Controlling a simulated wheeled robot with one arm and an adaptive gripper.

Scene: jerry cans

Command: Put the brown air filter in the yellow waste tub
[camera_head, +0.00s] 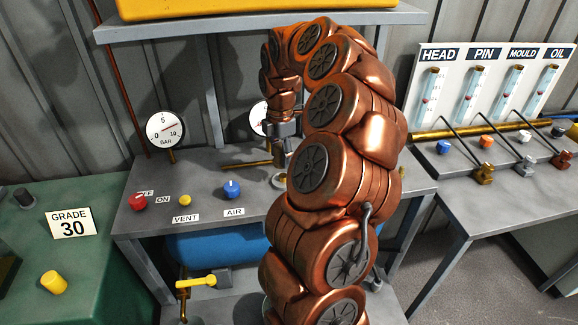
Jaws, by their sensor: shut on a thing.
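My gripper (281,158) points down over the grey bench, behind my copper-coloured arm. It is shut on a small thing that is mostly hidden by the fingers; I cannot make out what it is. A pale rounded part (278,181) shows just below the fingertips, partly covered by my arm. I cannot pick out a brown air filter. A yellow container (250,7) on the upper shelf is cut off by the top edge; I cannot tell if it is the waste tub.
The grey bench (160,220) carries a red knob (138,202), a blue knob (232,189) and a pressure gauge (165,131). A brass pipe (245,165) runs near my gripper. A green cabinet (85,270) stands left, a bench with level tubes (480,180) right.

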